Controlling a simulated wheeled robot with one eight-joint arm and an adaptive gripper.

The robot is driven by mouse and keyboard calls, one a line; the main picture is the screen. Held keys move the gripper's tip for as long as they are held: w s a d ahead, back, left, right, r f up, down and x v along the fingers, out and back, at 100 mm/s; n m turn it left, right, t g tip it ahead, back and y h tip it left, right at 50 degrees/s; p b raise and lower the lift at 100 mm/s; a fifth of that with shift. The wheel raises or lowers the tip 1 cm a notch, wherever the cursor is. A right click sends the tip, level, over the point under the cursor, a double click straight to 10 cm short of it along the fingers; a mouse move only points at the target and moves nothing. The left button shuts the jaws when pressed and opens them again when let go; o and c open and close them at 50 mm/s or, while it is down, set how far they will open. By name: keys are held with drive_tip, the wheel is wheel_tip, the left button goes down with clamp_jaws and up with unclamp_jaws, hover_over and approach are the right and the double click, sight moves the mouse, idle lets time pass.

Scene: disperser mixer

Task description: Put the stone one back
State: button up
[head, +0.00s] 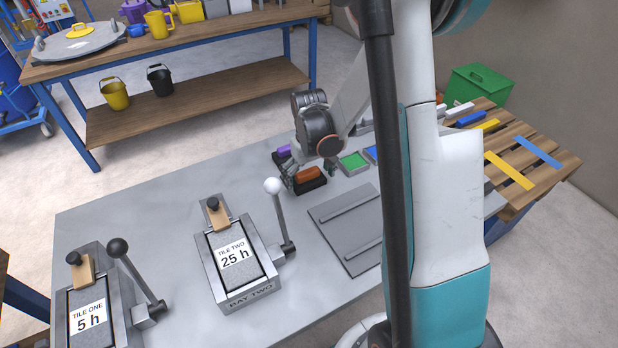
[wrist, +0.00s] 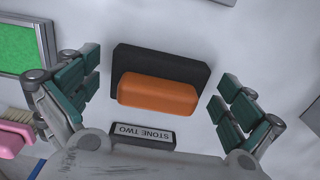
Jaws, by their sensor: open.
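An orange block (wrist: 158,94) sits on a dark base (wrist: 140,58) in the wrist view, with a small label plate reading STONE TWO (wrist: 143,133) beside it. In the head view the orange block (head: 309,173) and its dark base (head: 312,186) are at the far side of the grey table. My gripper (wrist: 158,97) is open, its fingers on either side of the block and apart from it. In the head view my gripper (head: 298,180) is right over that spot, partly hiding it. A purple block (head: 283,152) lies just behind.
Tile two (head: 234,252) and tile one (head: 88,315) sit in bays with levers, nearer on the table. A ridged grey plate (head: 348,228) lies to the right. A green pad (head: 353,161) is close to my gripper. A wooden pallet (head: 535,160) stands beyond the table's right end.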

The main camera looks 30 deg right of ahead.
sight(308, 174)
wheel_tip(308, 174, up, 12)
drive_tip(key=p, duration=0.4)
drive_tip(key=shift+f, duration=0.2)
drive_tip(key=s+a+r+t, duration=0.2)
drive_tip(key=s+a+r, duration=0.1)
drive_tip(key=r, duration=0.3)
drive_tip(key=s+a+r+t, duration=0.1)
drive_tip(key=s+a+r, duration=0.25)
drive_tip(key=r, duration=0.25)
drive_tip(key=s+a+r+t, duration=0.2)
drive_tip(key=s, duration=0.3)
drive_tip(key=s+a+r+t, duration=0.2)
drive_tip(key=s, duration=0.4)
drive_tip(key=shift+s+a, duration=0.15)
drive_tip(key=shift+a, duration=0.15)
drive_tip(key=shift+f, duration=0.1)
